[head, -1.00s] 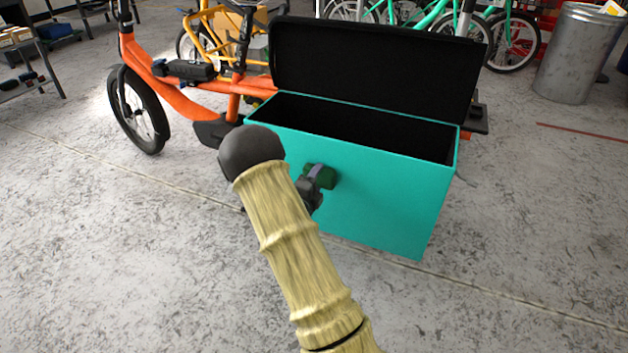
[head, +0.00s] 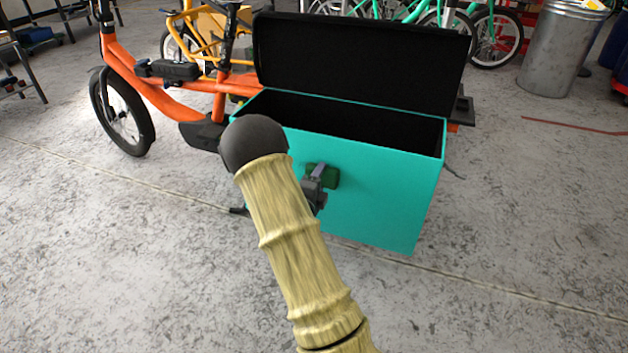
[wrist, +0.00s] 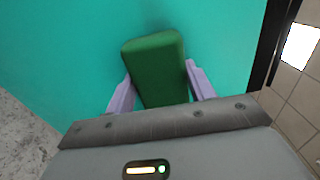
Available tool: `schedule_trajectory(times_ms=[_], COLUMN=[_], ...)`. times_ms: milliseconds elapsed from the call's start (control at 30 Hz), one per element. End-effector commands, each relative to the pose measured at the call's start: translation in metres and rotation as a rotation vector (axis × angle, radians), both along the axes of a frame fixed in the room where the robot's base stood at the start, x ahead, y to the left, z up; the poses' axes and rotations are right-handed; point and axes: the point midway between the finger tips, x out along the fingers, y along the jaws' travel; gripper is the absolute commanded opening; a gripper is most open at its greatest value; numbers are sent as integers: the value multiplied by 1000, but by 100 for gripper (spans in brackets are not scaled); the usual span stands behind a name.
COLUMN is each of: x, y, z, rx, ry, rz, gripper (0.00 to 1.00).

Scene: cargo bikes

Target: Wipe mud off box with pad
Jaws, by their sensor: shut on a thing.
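The teal box (head: 380,205) stands on the side of the orange cargo bike with its black lid (head: 365,65) open. A green pad (head: 328,178) is at the box's front face, partly hidden by my arm and gripper. My gripper (head: 318,180) is shut on the pad. In the wrist view the green pad (wrist: 157,68) sits between the two pale purple fingers (wrist: 159,88), close to the teal face (wrist: 60,50). I cannot tell whether the pad touches the face. No mud shows on the visible parts of the box.
The orange bike (head: 165,95) stands behind and left of the box. A metal bin (head: 563,50) and teal bikes (head: 480,30) stand at the back right. The concrete floor (head: 510,220) right of the box is clear.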

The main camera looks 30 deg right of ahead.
Motion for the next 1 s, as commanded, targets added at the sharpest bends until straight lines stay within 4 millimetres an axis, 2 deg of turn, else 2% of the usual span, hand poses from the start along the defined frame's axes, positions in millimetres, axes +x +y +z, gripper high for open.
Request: schedule_trajectory(times_ms=[200, 633, 1000], x=[-13, -16, -35], y=[-10, -11, -30], z=[-1, 0, -1], rx=[-2, 1, -2], ry=[-1, -1, -1], rz=[-5, -1, -3], gripper=[36, 36, 36])
